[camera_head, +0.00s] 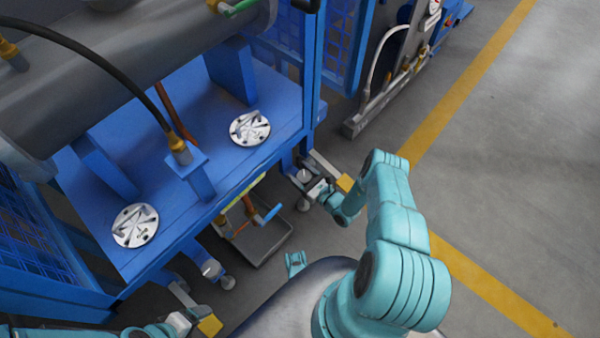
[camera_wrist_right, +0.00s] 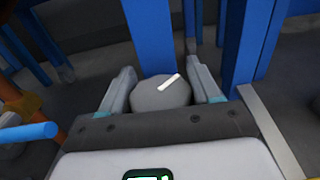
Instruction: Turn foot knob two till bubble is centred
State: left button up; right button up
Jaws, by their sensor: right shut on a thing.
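A round pale grey foot knob (camera_wrist_right: 160,95) with a white mark on top sits under a blue post, between the fingers of my right gripper (camera_wrist_right: 162,78) in the wrist view. The same knob (camera_head: 303,175) shows small in the head view, with my right gripper (camera_head: 312,184) shut on it. Another foot knob (camera_head: 211,268) stands at the near left corner of the blue frame. My left gripper (camera_head: 188,316) is low at the left, below that knob; its fingers are too small to read. Two round white discs lie on the blue deck, but I cannot make out any bubble.
A grey tray (camera_head: 262,240) and a blue-handled valve (camera_head: 272,213) are under the deck. A hose runs over the deck. Open floor with yellow lines lies to the right.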

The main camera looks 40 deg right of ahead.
jog(key=m+h+p, duration=0.1)
jog(key=m+h, duration=0.1)
jog(key=h, duration=0.2)
jog(key=shift+m, duration=0.4)
jog(key=shift+s+d+m+g+h, duration=0.1)
jog(key=shift+d+m+g+h, duration=0.1)
jog(key=shift+m+g+h, duration=0.65)
jog(key=shift+d+m+g+h, duration=0.15)
jog(key=shift+m+h, duration=0.4)
jog(key=shift+h, duration=0.8)
jog(key=o, duration=1)
jog(key=shift+c, duration=0.2)
jog(key=shift+p, duration=0.3)
jog(key=shift+d, duration=0.1)
